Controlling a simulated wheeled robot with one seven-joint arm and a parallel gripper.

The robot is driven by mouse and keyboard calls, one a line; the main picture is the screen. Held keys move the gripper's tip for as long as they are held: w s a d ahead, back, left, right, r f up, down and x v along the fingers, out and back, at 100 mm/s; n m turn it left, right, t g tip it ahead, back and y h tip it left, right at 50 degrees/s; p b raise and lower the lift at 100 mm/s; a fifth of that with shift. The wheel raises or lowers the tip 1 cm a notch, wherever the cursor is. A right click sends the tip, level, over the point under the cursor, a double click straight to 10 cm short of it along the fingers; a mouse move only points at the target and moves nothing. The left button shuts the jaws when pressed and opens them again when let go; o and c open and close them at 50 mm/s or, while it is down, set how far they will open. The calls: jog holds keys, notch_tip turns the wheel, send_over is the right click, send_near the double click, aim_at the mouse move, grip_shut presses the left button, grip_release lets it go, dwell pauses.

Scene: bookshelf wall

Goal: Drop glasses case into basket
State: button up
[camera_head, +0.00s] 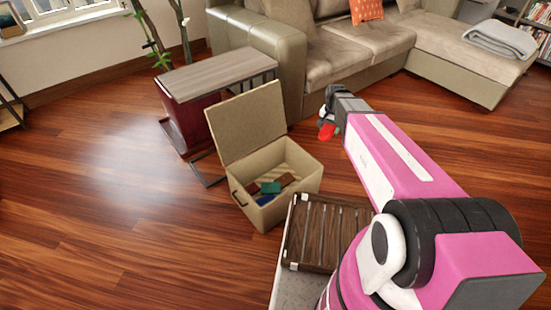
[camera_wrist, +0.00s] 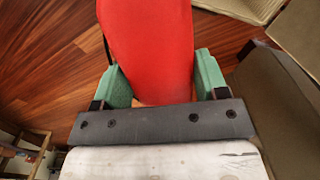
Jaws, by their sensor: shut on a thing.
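The red glasses case (camera_head: 327,131) is in my gripper (camera_head: 328,118), up in the air right of the basket and in front of the sofa. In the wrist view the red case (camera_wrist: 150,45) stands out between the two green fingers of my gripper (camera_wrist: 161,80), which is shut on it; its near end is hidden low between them. The basket (camera_head: 292,204) is a beige box on the floor with its lid (camera_head: 245,120) standing open. Several small things, green, blue and brown, lie inside it. The case is apart from the basket.
A small side table (camera_head: 215,75) with a dark red side stands behind the basket. A beige sofa (camera_head: 345,70) runs along the back. A dark slatted wooden piece (camera_head: 325,235) is at the basket's front right. The wooden floor (camera_head: 100,200) at left is clear.

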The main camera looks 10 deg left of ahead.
jog(key=s+a+f+m, duration=0.3)
jog(key=a+f, duration=0.6)
jog(key=a, duration=0.2)
jog(key=s+a+f+m, duration=0.2)
jog(key=a+f, duration=0.7)
jog(key=a, duration=0.2)
notch_tip(320, 180, down, 6)
jog(key=shift+s+f, duration=0.2)
jog(key=shift+s, duration=0.05)
jog(key=o, duration=1)
notch_tip(320, 180, up, 11)
jog(key=shift+f, duration=0.1)
